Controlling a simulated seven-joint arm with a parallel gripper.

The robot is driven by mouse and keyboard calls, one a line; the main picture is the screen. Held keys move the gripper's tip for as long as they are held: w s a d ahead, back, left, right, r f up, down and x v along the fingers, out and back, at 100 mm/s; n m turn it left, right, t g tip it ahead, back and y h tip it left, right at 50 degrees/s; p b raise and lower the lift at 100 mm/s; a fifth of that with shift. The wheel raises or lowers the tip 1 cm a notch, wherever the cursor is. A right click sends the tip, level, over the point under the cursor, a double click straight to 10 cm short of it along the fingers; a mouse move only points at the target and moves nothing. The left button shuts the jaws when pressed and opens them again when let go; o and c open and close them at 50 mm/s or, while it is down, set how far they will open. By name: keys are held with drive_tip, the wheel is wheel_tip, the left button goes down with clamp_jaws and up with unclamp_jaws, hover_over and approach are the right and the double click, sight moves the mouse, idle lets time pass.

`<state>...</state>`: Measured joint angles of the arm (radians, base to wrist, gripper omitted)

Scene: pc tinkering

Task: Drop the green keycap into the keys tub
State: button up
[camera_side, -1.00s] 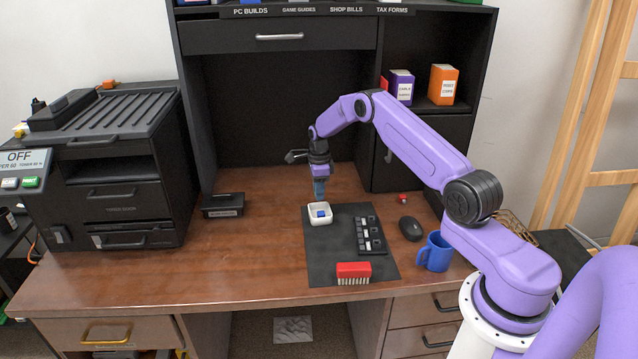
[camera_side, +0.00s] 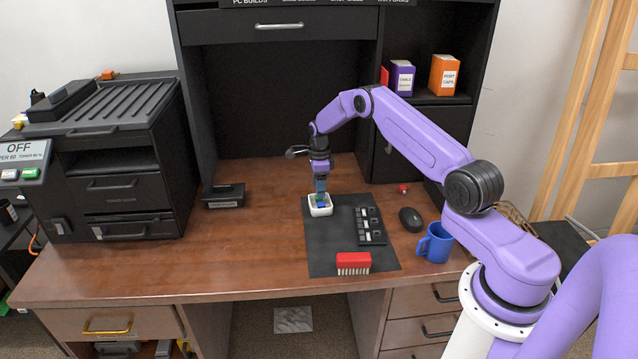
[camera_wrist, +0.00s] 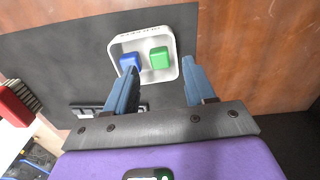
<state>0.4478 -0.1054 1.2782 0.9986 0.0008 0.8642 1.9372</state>
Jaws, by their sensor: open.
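The keys tub (camera_side: 320,212) is a small white square tub on the dark mat; it also shows in the wrist view (camera_wrist: 171,35). The green keycap (camera_wrist: 159,57) lies inside the tub, at the right of the blue keycap (camera_wrist: 130,62) in the wrist view. My gripper (camera_side: 320,190) points down over the tub. In the wrist view its blue fingers (camera_wrist: 156,68) are spread apart, with the green keycap seen in the gap between them and not gripped. In the side view the fingertips partly cover the tub's inside.
A dark key tray (camera_side: 369,226) stands at the tub's right on the mat (camera_side: 325,262). A black box (camera_side: 224,197) sits left, with bare desk between.

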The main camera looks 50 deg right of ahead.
wheel_tip(320, 180, up, 18)
drive_tip(key=shift+f, duration=0.25)
idle(0.3)
